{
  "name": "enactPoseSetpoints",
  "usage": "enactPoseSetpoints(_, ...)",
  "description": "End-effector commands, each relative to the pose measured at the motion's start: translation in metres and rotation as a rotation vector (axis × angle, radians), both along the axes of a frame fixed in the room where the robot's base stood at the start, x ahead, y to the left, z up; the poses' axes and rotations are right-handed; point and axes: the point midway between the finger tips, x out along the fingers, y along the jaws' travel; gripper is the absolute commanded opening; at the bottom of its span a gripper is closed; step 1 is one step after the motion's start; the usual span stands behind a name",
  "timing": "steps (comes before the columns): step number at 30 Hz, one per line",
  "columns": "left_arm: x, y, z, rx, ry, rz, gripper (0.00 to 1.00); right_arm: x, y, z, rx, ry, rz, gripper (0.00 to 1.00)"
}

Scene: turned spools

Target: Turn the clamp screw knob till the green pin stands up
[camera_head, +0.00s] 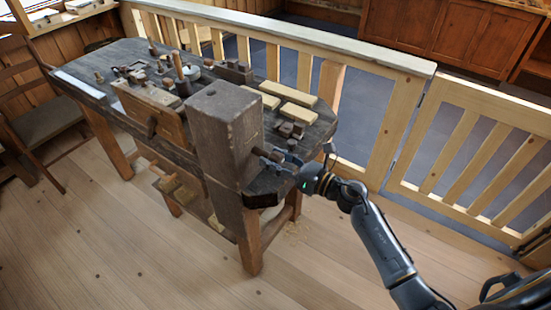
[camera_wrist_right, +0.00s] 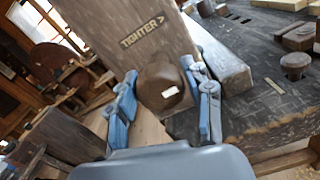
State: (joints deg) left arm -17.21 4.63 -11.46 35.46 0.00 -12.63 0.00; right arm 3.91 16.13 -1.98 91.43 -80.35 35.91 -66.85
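The clamp screw knob is a rounded brown knob (camera_wrist_right: 163,88) with a pale mark on its face, in the right wrist view. It sits on a wooden block (camera_wrist_right: 132,32) lettered "TIGHTER >". The block also shows as a tall dark post (camera_head: 224,135) at the bench's near end in the head view. My right gripper (camera_head: 275,160) is at the block's right face. Its blue fingers (camera_wrist_right: 160,95) stand on both sides of the knob, close to it; whether both touch it is unclear. I cannot make out the green pin. My left gripper is not in view.
The dark workbench (camera_head: 75,62) holds pale wooden bars (camera_head: 287,108), small dark blocks (camera_head: 292,130) and tools. A wooden railing (camera_head: 400,65) runs behind it. A chair (camera_head: 40,125) stands at the left. The plank floor (camera_head: 120,260) in front is clear.

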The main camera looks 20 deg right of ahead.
Motion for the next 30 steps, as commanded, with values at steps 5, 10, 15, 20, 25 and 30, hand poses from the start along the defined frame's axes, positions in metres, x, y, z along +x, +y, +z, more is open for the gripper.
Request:
enactPoseSetpoints(5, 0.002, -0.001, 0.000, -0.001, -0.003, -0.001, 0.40, 0.000, 0.000, 0.000, 0.000, 0.000, 0.000, 0.11)
enactPoseSetpoints(10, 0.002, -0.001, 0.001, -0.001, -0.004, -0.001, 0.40, 0.000, 0.000, 0.000, 0.005, 0.005, -0.001, 0.11)
enactPoseSetpoints(15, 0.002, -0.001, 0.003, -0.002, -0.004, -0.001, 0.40, 0.000, 0.000, 0.001, 0.036, 0.029, 0.000, 0.11)
enactPoseSetpoints(20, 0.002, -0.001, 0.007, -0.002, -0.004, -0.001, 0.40, 0.000, -0.001, 0.001, 0.103, 0.083, 0.000, 0.11)
enactPoseSetpoints(25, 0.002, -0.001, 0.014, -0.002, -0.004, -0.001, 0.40, 0.000, -0.001, 0.001, 0.213, 0.168, 0.000, 0.11)
enactPoseSetpoints(30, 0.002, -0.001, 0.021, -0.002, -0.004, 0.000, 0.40, 0.000, -0.001, 0.001, 0.340, 0.268, 0.000, 0.11)
